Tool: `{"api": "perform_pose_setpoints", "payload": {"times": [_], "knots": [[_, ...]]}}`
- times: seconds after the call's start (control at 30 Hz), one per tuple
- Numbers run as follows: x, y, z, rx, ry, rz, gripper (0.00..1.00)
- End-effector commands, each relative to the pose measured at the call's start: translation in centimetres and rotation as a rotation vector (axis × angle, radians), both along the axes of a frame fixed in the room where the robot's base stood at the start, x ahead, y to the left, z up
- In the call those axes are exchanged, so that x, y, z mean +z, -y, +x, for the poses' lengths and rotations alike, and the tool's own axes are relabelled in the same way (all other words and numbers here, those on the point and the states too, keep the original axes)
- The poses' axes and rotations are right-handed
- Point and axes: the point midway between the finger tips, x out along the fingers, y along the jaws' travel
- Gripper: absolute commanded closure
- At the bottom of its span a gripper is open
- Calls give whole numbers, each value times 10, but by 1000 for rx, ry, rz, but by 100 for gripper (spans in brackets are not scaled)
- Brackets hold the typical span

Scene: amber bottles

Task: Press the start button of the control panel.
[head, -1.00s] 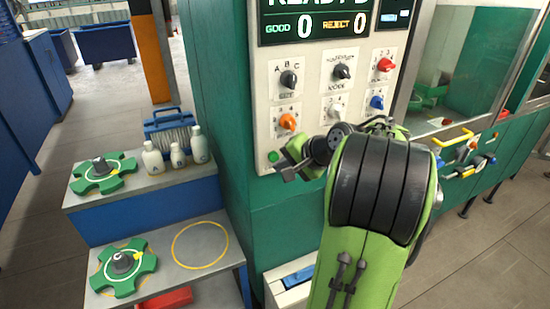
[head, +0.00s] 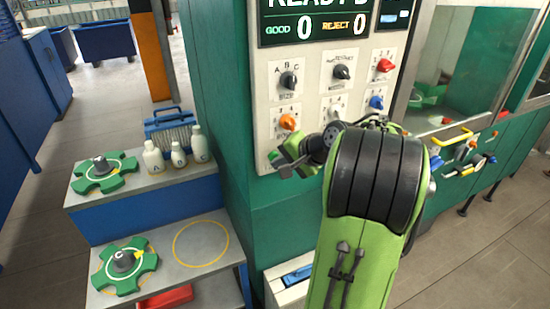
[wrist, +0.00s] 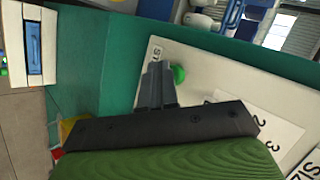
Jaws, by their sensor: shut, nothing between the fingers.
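The control panel (head: 310,113) is a pale plate on the green machine, with knobs below a display reading GOOD 0 and REJECT 0. The green start button (wrist: 179,73) shows in the wrist view just beside my fingertips, next to a partly covered label beginning "ST". In the head view the button (head: 273,155) is at the panel's lower left, partly covered by my gripper. My gripper (head: 283,170) is shut and empty, close to the panel face. In the wrist view its fingers (wrist: 158,84) lie beside the button; I cannot tell whether they touch it.
An orange knob (head: 287,122) sits above my gripper, and a black knob (head: 288,80) higher up. Several white bottles (head: 177,155) and green star-shaped parts (head: 104,172) stand on the stepped shelf at left. A blue-topped box (head: 297,276) is below the panel.

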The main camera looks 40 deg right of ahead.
Motion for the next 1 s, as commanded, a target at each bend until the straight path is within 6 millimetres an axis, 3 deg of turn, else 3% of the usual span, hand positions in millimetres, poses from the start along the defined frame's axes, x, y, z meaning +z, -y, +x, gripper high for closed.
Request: {"api": "perform_pose_setpoints", "payload": {"times": [0.53,1.0], "knots": [[0,1,2,-1,1,0,100],[0,-4,-14,-1,1,-1,100]]}}
